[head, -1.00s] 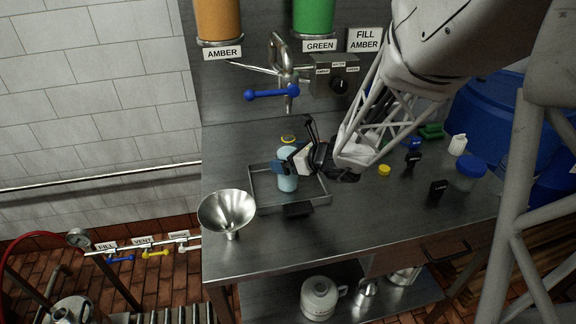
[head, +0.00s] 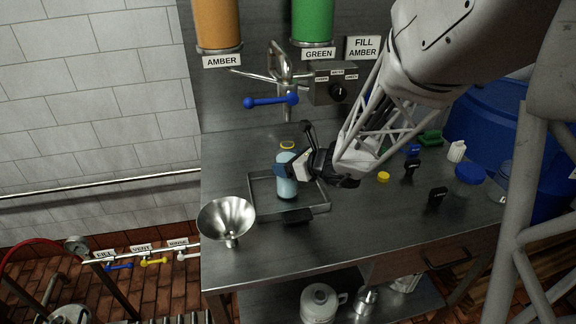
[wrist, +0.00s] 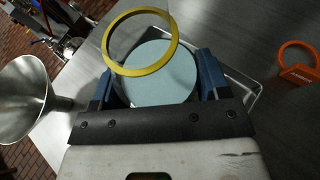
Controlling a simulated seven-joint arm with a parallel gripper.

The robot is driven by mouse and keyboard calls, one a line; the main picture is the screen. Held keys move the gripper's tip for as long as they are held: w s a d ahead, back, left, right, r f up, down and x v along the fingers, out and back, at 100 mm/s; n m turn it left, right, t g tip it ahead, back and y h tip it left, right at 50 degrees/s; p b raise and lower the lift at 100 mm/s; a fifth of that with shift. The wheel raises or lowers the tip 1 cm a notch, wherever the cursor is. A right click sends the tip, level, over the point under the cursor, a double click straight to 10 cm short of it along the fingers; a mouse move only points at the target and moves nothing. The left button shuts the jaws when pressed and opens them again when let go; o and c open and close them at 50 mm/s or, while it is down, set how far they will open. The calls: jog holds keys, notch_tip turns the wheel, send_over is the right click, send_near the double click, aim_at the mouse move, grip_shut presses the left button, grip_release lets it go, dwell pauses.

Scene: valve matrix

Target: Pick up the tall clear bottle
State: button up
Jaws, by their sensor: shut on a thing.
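The tall clear bottle (head: 286,188) stands upright inside a shallow metal tray (head: 318,207) on the steel bench in the head view. It holds pale blue contents and has a yellow ring (head: 287,145) at its top. My gripper (head: 288,170) reaches in from the right and is shut around the bottle's upper body. In the wrist view the bottle (wrist: 160,75) sits between my two blue fingers, with the yellow ring above it. I see no clear gap between the bottle and the tray; its base is partly hard to make out.
A metal funnel (head: 227,218) stands left of the tray. A tap with a blue lever (head: 271,100) is behind it. Black-handled tags (head: 437,197), a yellow cap (head: 383,176) and a blue-lidded jar (head: 469,178) lie to the right.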

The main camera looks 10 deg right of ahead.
aim_at(294, 154)
notch_tip(294, 154, up, 3)
jog(key=shift+f, duration=0.2)
jog(key=shift+s+r, duration=0.2)
jog(key=shift+r, duration=0.1)
jog(key=s+r, duration=0.1)
jog(key=s, duration=1.4)
jog(key=shift+s+d+r, duration=0.2)
jog(key=shift+s, duration=0.05)
